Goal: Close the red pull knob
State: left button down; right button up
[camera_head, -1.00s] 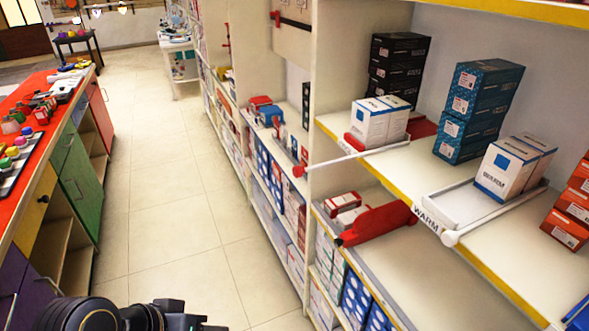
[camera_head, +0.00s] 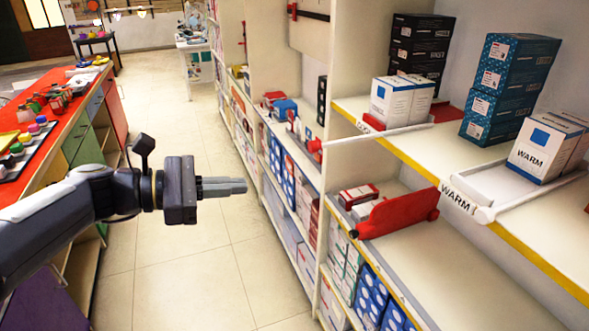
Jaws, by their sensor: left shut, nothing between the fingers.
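A red knob (camera_head: 314,146) sits on the near-left end of a white rod (camera_head: 370,134). The rod sticks out past the shelf's yellow front edge, beside the drawer with white-and-blue boxes (camera_head: 402,100). My left gripper (camera_head: 243,187) is in front of the shelves, to the left of and below the red knob in the picture, and apart from it. Its fingers are together, empty, and point right. The left arm comes in from the left edge. My right gripper is not in view.
A white "WARM" drawer (camera_head: 470,196) with its own rod stands on the same shelf to the right. A red paddle-shaped piece (camera_head: 399,212) juts out below. A red-topped counter (camera_head: 62,126) lies left. The tiled aisle floor (camera_head: 190,275) is clear.

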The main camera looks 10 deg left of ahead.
pick_arm(q)
jog(key=w+a+r+n+t+h, duration=0.1)
jog(key=w+a+r+n+t, duration=0.1)
jog(key=w+a+n, duration=0.1)
send_near(362, 137)
jog(key=v, duration=0.4)
jog(key=shift+a+f, duration=0.1)
jog(key=shift+a, duration=0.3)
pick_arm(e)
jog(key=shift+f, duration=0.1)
pick_arm(q)
jog(key=shift+w+d+p, duration=0.25)
jog(key=shift+d+p, duration=0.05)
jog(key=shift+d, duration=0.1)
jog(key=p+x, duration=0.1)
jog(key=x, duration=1.2)
jog(key=shift+d, duration=0.1)
jog(key=shift+w+d, duration=0.2)
jog(key=shift+d, duration=0.05)
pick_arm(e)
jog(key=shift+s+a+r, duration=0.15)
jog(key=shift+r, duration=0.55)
